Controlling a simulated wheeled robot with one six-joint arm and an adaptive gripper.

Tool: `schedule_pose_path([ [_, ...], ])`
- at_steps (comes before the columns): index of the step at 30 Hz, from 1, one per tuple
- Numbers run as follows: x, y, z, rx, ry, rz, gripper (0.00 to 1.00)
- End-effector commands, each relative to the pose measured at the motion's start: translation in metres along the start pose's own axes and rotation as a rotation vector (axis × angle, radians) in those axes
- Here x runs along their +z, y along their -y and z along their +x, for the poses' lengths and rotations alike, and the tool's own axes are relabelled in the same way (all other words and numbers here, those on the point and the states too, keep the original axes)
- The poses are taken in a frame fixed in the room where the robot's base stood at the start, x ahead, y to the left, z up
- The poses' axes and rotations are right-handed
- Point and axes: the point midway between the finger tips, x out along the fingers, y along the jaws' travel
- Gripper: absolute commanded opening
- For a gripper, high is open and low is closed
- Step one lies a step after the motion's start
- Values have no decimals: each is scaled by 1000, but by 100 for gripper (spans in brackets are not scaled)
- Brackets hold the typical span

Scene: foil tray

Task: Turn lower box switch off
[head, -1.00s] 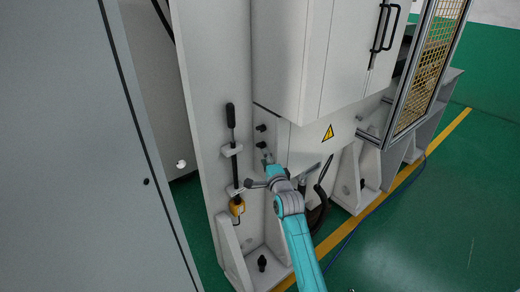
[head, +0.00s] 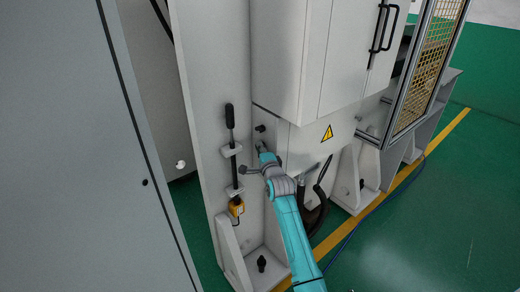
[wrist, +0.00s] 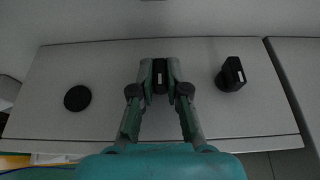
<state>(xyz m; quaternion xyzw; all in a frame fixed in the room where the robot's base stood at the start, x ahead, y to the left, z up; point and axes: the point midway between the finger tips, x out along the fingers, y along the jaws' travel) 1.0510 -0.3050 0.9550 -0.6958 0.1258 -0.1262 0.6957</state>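The lower box switch (wrist: 160,79) is a small dark knob on the grey box face, seen in the wrist view between my fingertips. My gripper (wrist: 160,75) has its two fingers drawn in close on either side of it, with no clear gap. In the head view my gripper (head: 262,148) is at the box's side face and covers the lower switch. The upper switch (head: 260,128) is a black knob just above it. It also shows in the wrist view (wrist: 231,74), to the right of my fingers.
A flat black disc (wrist: 77,98) is on the same face, left of my fingers. A black-handled rod (head: 231,118) in brackets stands on the pale panel left of my gripper. The white cabinet (head: 290,60) overhangs above. Green floor (head: 420,230) is clear at right.

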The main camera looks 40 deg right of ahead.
Motion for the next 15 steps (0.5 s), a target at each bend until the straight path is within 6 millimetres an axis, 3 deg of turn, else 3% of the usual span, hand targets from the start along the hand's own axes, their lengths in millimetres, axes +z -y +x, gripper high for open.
schedule_pose_path([
  [15,0,1,0,59,0,-24,0],
])
